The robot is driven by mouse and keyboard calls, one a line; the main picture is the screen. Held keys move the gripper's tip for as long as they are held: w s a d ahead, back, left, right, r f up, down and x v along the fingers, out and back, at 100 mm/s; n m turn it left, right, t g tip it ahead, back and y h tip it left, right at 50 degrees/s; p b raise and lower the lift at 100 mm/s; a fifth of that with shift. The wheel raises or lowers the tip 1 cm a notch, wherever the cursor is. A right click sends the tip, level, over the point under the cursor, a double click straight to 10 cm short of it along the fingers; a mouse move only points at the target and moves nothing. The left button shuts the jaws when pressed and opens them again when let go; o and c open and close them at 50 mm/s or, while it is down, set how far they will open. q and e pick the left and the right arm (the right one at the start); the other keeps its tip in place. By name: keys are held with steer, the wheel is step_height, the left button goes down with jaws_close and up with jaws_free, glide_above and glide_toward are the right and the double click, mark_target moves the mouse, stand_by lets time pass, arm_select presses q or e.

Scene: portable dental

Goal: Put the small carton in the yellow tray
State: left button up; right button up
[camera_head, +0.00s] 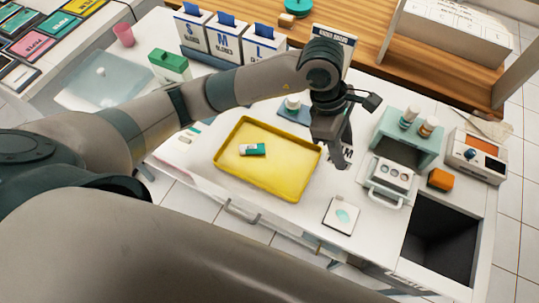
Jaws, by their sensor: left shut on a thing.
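A small green and white carton (252,150) lies in the yellow tray (231,182), left of the tray's middle. The tray lies on the white worktop. My left gripper (338,160) points down just beyond the tray's right edge, apart from the carton in the tray. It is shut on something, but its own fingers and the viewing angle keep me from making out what. A white patch with dark lettering shows beside its fingers; I cannot tell whether it is held or lies on the worktop. My right gripper is not in view.
Glove boxes (222,38) and a green-topped box (169,66) stand behind. To the right are a mint stand (425,146), an orange block (440,180) and a dark open bin (437,245). A white square pad (341,216) lies in front.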

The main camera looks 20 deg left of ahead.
arm_select(q)
steer(key=shift+a, duration=0.1)
steer(key=a+f+p, duration=0.1)
steer(key=a+f, duration=0.1)
steer(key=a, duration=0.1)
steer(key=s+a+f+p, duration=0.1)
steer(key=a+f+p, duration=0.1)
steer(key=a, duration=0.2)
steer(key=s+a+f+p, duration=0.1)
steer(key=a+f+p, duration=0.1)
steer(key=a, duration=0.1)
steer(key=shift+a+f, duration=0.25)
steer(key=shift+a, duration=0.1)
steer(key=shift+a+f, duration=0.25)
steer(key=shift+a, duration=0.1)
steer(key=shift+f, duration=0.1)
step_height(320, 180, down, 2)
steer(key=shift+f+p, duration=0.25)
steer(key=shift+p, duration=0.75)
steer(key=shift+f, duration=0.65)
